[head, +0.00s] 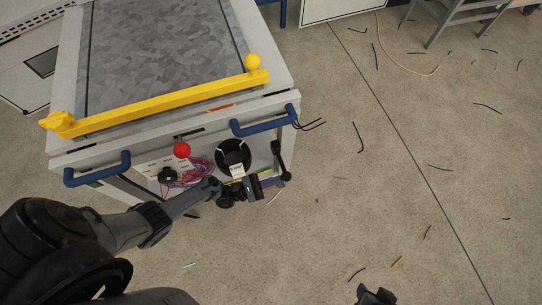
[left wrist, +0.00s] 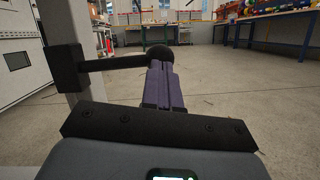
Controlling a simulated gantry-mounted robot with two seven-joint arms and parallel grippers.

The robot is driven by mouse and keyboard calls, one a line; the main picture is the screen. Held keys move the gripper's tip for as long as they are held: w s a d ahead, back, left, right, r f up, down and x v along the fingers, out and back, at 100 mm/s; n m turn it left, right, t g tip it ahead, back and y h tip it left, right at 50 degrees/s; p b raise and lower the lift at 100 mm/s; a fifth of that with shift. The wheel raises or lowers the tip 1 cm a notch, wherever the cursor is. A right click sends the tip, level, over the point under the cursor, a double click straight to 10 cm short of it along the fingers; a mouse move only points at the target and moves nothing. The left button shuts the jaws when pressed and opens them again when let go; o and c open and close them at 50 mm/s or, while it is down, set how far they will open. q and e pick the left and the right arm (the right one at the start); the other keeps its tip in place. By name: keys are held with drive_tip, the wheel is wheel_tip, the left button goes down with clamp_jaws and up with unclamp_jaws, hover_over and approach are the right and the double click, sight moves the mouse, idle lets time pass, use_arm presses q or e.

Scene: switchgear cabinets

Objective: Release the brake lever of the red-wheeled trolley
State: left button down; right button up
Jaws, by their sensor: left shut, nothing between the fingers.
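The trolley (head: 170,147) has a grey top; its wheels are hidden, so their colour does not show. A black lever (head: 280,158) with a ball end hangs at its right front corner. In the left wrist view the lever (left wrist: 115,62) runs sideways from a black block on a light post, its ball (left wrist: 160,54) just beyond my fingertips. My left gripper (head: 277,183) is shut and empty, its purple fingers (left wrist: 158,86) close to the ball; contact cannot be told. Part of my right gripper (head: 375,294) shows at the bottom edge, its jaws unclear.
A yellow bar (head: 165,103) crosses the trolley top. Two blue handles (head: 263,122) stick out in front. A red knob (head: 181,150), coiled wires (head: 198,172) and a black roll (head: 233,155) are under the top. The floor at right is open, with scattered wire scraps.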

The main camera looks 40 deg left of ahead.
use_arm(q)
drive_tip(key=shift+w+r+n+t+y+p, duration=0.15)
drive_tip(key=shift+r+n+t+y+p, duration=0.15)
drive_tip(key=shift+r+n+p, duration=0.9)
drive_tip(key=shift+r+m+p, duration=0.3)
drive_tip(key=shift+r+p, duration=0.1)
drive_tip(key=shift+r, duration=0.5)
drive_tip(key=shift+w+a+r, duration=0.1)
idle(0.5)
